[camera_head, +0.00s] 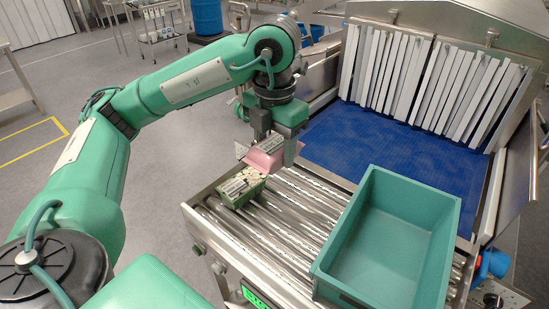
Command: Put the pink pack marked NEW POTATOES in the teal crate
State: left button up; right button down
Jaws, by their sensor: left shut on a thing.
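The pink pack (265,160) is in the grip of my left gripper (267,143), which points down above the left side of the roller table. The pack is tilted, and its marking is too small to read. The gripper hides part of it. The teal crate (447,215) stands to the right on the rollers, and the part of its inside that shows is empty. The pack is well to the left of the crate and apart from it. My right gripper is not in view.
A green pack (242,188) with pale contents lies on the rollers (275,217) just below the pink pack. Bare rollers separate it from the crate. Behind are a blue belt (365,140) and a tunnel mouth with hanging white strips (385,70).

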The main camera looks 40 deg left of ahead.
aim_at(389, 241)
jog(key=k, duration=1)
